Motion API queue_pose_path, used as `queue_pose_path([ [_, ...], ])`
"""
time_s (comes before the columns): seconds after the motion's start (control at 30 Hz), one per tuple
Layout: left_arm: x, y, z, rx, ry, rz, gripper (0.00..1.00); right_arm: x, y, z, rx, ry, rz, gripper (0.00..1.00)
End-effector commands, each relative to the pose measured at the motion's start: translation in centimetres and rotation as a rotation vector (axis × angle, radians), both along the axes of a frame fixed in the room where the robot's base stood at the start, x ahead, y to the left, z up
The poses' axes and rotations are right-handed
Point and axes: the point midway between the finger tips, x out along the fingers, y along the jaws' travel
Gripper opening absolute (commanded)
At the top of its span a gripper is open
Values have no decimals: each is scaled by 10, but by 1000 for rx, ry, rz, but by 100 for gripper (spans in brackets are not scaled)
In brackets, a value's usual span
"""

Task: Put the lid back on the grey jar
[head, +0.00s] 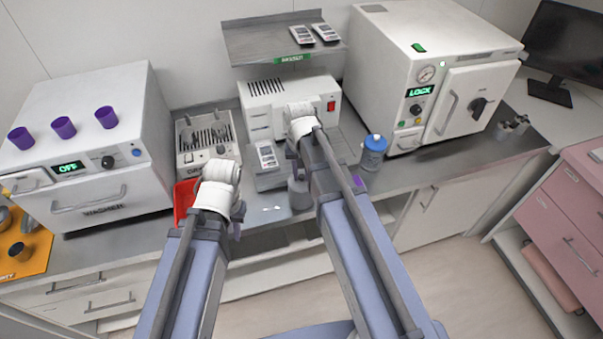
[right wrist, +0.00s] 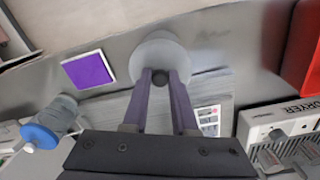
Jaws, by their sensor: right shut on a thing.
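My right gripper (right wrist: 160,78) is shut on the dark knob of a round grey lid (right wrist: 160,50) in the right wrist view. In the head view a grey jar shape (head: 299,195) stands at the front of the counter, just left of my right forearm. The lid covers the jar's mouth from above in the wrist view, so I cannot tell whether it rests on the rim or hangs over it. My left gripper (head: 237,220) is over the counter's front edge at the left; its fingers are mostly hidden behind its own wrist.
A purple square (right wrist: 88,70) lies beside the jar. A blue-lidded bottle (head: 373,152) stands right of my right arm. A red tray (head: 185,200) is partly behind my left wrist. Sterilizer machines (head: 430,70) line the back. The counter right of the bottle is fairly clear.

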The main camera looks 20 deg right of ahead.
Motion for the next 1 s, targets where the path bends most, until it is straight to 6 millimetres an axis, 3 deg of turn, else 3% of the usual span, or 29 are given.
queue_pose_path([
  [0.4, 0, 0, 0, 0, 0, 0, 25, 0, 0, 0, 0, 0, 0, 0],
  [0.43, 0, 0, -1, 0, 0, 0, 25, 0, 0, 0, 0, 0, 0, 29],
  [0.7, 0, 0, -1, 0, 0, 0, 25, 0, 0, 0, 0, 0, 0, 60],
  [0.9, 0, 0, 0, 0, 0, 0, 25, 0, 0, 0, 0, 0, 0, 62],
  [1.0, 0, 0, 0, 0, 0, 0, 25, 0, 0, 0, 0, 0, 0, 73],
])
